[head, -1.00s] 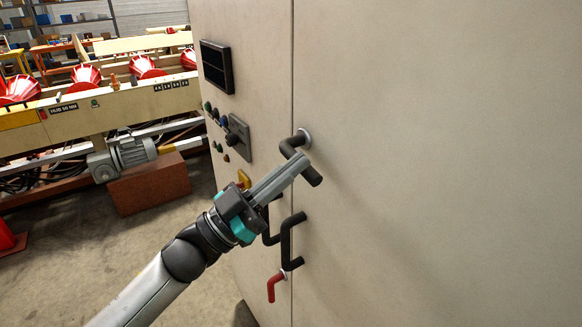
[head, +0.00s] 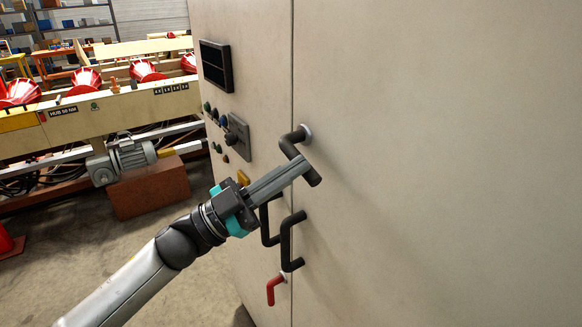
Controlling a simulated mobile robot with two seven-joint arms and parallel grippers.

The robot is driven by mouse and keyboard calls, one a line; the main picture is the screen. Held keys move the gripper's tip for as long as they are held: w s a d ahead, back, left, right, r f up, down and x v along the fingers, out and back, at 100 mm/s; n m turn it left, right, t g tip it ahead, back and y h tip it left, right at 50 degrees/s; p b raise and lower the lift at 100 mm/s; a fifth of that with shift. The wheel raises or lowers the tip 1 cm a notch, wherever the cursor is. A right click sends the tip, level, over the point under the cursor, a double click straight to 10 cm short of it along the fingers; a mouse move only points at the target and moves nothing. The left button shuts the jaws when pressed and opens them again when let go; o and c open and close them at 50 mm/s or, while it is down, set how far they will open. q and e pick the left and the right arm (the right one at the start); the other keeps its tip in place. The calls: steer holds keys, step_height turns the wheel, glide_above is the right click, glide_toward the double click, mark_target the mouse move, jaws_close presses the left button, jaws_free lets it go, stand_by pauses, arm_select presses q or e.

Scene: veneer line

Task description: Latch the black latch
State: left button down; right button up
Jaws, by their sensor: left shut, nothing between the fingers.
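The black latch (head: 291,143) is a bent black lever on the cabinet front, on a round pale mount just right of the door seam. Its free end points down and to the right, out from the door. My left gripper (head: 304,163) is shut and empty. Its fingertips are at the lever's outer part, overlapping it in the picture; I cannot tell whether they touch. My right gripper is not in view.
Two black door handles, one right of the seam (head: 285,243) and one left (head: 264,226), sit below my gripper. A red lever (head: 271,292) is lower. A control panel with a black switch (head: 237,137) is left. The right door (head: 450,170) is bare.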

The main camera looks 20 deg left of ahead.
arm_select(q)
steer(key=w+a+f+m+g+y+b, duration=0.1)
steer(key=a+f+m+g+b, duration=0.1)
steer(key=m, duration=0.6)
steer(key=w+a+f+m+g+y+b, duration=0.1)
steer(key=w+a+f+m+g+b, duration=0.1)
steer(key=m+g, duration=0.4)
steer(key=shift+w+a+f+m+b, duration=0.3)
steer(key=shift+f+m+b, duration=0.55)
steer(key=shift+b, duration=0.5)
steer(key=shift+r, duration=0.1)
